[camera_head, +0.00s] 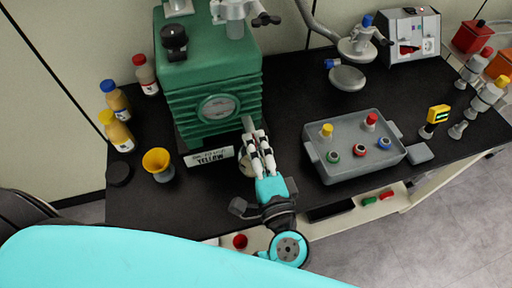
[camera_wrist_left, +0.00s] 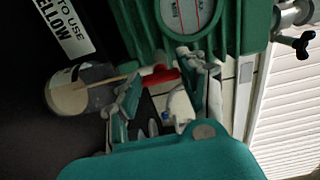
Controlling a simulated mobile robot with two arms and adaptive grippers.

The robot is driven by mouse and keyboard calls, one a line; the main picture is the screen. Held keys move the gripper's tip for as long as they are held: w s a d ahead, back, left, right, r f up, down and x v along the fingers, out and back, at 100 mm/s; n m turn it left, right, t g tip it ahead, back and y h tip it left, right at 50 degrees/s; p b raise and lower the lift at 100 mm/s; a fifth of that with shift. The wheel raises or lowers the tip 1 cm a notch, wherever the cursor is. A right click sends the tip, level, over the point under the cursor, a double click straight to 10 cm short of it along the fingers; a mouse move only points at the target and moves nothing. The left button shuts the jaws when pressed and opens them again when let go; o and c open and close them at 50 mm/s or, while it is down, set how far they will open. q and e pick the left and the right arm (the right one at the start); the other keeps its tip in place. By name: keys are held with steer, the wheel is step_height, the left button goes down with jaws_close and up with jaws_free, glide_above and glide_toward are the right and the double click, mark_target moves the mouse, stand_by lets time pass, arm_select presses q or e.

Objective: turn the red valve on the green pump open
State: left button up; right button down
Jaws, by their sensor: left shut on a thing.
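The green pump (camera_head: 212,85) stands at the back left of the black bench, and its ribbed front with a round gauge (camera_head: 218,108) faces me. Its lower front also shows in the left wrist view (camera_wrist_left: 228,35). My left gripper (camera_head: 256,138) is at the pump's lower right front corner. In the left wrist view, the red valve (camera_wrist_left: 162,76) is between the fingertips of my left gripper (camera_wrist_left: 160,78), which are shut on its handle. The fingers partly cover the valve there, and it is hidden in the head view. My right gripper is not in view.
A white "yellow" label (camera_head: 209,156) and a round pale container (camera_head: 247,165) are close by the gripper. A grey tray (camera_head: 313,152) with several capped items is to the right. Bottles (camera_head: 117,132) and a yellow funnel (camera_head: 158,162) are left.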

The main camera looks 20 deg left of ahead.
arm_select(q)
steer(key=o, duration=1.2)
steer(key=shift+c, duration=0.2)
steer(key=shift+s, duration=0.1)
steer(key=v, duration=0.7)
steer(key=shift+d, duration=0.15)
steer(key=shift+s, duration=0.15)
